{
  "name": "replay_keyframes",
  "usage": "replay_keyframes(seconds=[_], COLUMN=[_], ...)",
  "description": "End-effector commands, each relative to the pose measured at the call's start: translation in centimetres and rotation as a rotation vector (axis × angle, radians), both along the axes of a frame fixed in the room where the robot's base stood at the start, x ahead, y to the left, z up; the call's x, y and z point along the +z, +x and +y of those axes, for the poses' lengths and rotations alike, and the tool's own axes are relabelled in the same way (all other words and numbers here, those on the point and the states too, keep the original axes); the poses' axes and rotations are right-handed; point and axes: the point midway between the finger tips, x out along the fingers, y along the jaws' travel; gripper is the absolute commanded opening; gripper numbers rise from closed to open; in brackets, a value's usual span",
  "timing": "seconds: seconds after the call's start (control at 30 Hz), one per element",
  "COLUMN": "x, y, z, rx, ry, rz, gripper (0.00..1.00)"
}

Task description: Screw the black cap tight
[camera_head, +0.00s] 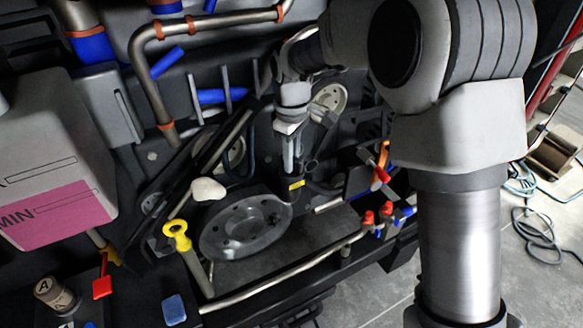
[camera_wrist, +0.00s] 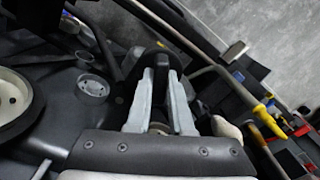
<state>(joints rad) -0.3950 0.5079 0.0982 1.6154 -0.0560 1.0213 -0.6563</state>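My gripper (camera_head: 291,172) points down into the engine bay in the head view, at a dark cylindrical part with a yellow label. In the wrist view, the two pale fingers of my gripper (camera_wrist: 160,78) stand apart on either side of a black ridged piece, which looks like the black cap (camera_wrist: 156,66). The cap's ridge lies between the fingertips. Whether the fingers press on it cannot be told. In the head view the cap is not clearly distinguishable among the dark parts under the fingers.
A round grey flange (camera_head: 245,226) lies left of the gripper. A yellow-ringed dipstick (camera_head: 176,232), a white knob (camera_head: 208,190) and a metal pipe (camera_head: 290,272) stand nearby. Red fittings (camera_head: 377,215) are at right. A white tank with a pink label (camera_head: 55,160) fills the left.

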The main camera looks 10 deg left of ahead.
Motion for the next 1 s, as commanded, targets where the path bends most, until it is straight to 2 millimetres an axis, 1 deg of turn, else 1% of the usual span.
replay_keyframes(seconds=[0.03, 0.07, 0.63, 0.77, 1.0], x=[0.00, 0.00, -0.02, -0.01, 0.00], y=[0.01, 0.01, 0.01, -0.01, 0.01], z=[0.00, 0.00, 0.02, 0.08, 0.16], rx=[0.000, 0.000, -0.011, -0.116, -0.398], ry=[0.000, 0.000, 0.000, 0.000, 0.000], rz=[0.000, 0.000, 0.000, 0.000, 0.000], gripper=[0.05, 0.00, 0.00, 0.00, 0.00])
